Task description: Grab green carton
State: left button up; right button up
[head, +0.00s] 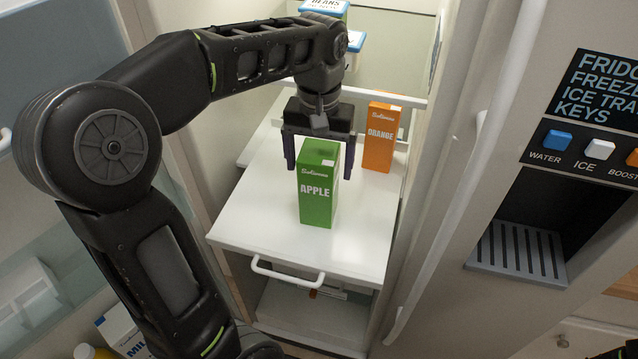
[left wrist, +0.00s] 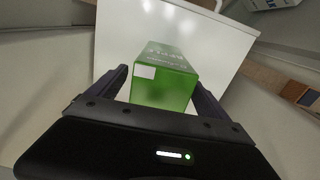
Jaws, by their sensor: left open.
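The green carton (head: 318,192), marked APPLE, stands upright on a white shelf (head: 245,215) inside the open fridge. My left gripper (head: 320,170) is open above and behind it, with one finger on each side of the carton's upper part. In the left wrist view the green carton (left wrist: 163,82) lies between the two open fingers (left wrist: 160,85). A gap shows at the left finger; whether the right finger touches the carton I cannot tell.
An orange carton (head: 381,137) stands on the same shelf, behind and to the right. A white handle (head: 288,272) is at the shelf's front. The dispenser door (head: 520,150) bounds the right. A milk carton (head: 124,331) is at lower left.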

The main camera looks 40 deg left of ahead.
pick_arm(q)
notch_tip(320, 180, down, 4)
jog(key=shift+f+p, duration=0.1)
jog(key=shift+p, duration=0.25)
dwell(0.4)
grip_shut()
dwell(0.8)
